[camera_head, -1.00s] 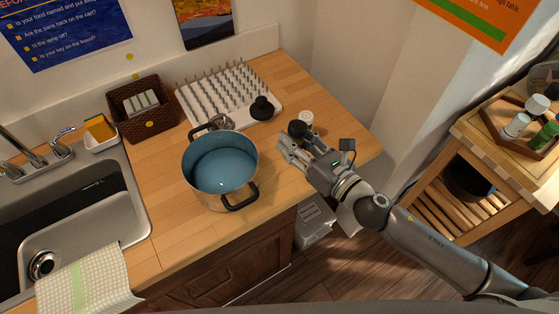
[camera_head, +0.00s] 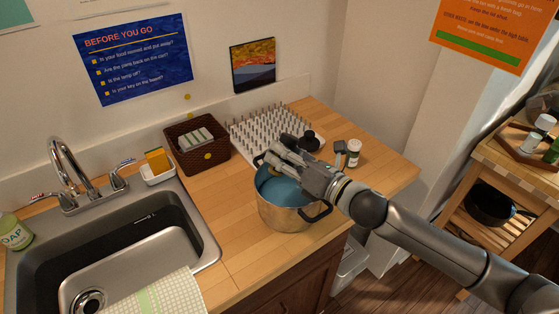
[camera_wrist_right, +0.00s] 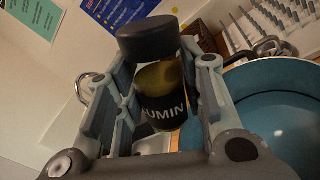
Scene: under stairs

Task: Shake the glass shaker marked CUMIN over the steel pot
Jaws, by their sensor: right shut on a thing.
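The steel pot (camera_head: 283,216) with a blue inside stands on the wooden counter; it also shows at the right of the right wrist view (camera_wrist_right: 285,125). My right gripper (camera_head: 273,160) is over the pot in the head view and hides part of its opening. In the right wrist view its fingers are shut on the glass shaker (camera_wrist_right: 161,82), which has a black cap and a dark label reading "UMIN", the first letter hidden. The cap is toward the top of that picture. The shaker is mostly hidden by the gripper in the head view. My left gripper is not in view.
A white-capped jar (camera_head: 353,152) stands right of the pot. A spiked drying rack (camera_head: 262,128) and a brown basket (camera_head: 193,155) are behind it. The sink (camera_head: 120,250) is at left, with a sponge holder (camera_head: 157,168) by it. Counter is free left of the pot.

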